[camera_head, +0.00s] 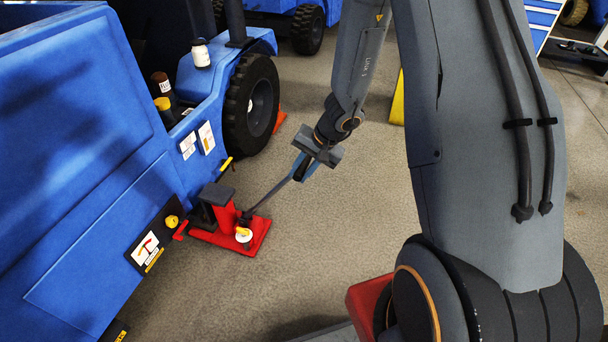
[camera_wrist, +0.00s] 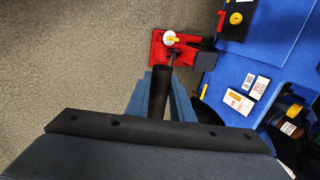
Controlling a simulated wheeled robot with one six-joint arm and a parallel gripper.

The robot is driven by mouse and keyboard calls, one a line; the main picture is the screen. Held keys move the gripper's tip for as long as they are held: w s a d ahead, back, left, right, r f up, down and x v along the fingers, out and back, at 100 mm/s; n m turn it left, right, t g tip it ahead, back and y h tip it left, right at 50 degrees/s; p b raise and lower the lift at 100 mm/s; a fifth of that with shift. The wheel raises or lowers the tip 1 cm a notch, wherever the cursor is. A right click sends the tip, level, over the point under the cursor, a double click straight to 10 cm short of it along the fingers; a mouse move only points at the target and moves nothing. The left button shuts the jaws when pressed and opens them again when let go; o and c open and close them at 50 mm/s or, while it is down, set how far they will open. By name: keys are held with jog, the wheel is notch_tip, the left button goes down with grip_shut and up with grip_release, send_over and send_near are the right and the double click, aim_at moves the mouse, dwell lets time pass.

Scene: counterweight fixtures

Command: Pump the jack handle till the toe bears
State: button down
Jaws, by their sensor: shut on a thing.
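A red toe jack (camera_head: 233,233) stands on the floor beside the blue machine (camera_head: 95,190), with a dark block behind its red post and a white-and-yellow knob on its base. The jack also shows in the wrist view (camera_wrist: 182,48). Its handle (camera_head: 272,194) slants up from the base to the right. My gripper (camera_head: 302,168) is shut on the handle's dark grip (camera_wrist: 159,92), with a blue finger on each side of it in the wrist view.
A black tyre (camera_head: 252,105) of the machine stands behind the jack, with an orange wedge beside it. Bottles stand on the machine's ledge. A gauge panel (camera_head: 150,240) is on its side. Open concrete floor lies right of the jack.

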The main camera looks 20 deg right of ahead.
jog(key=s+d+f+t+y+b, duration=0.1)
jog(key=s+d+f+b, duration=0.4)
jog(key=b, duration=1.1)
notch_tip(320, 180, down, 3)
jog(key=shift+d+r+t+y, duration=0.1)
jog(key=shift+d+t+y, duration=0.3)
jog(key=shift+d+y, duration=0.45)
jog(key=shift+s+d, duration=0.15)
jog(key=shift+d, duration=0.05)
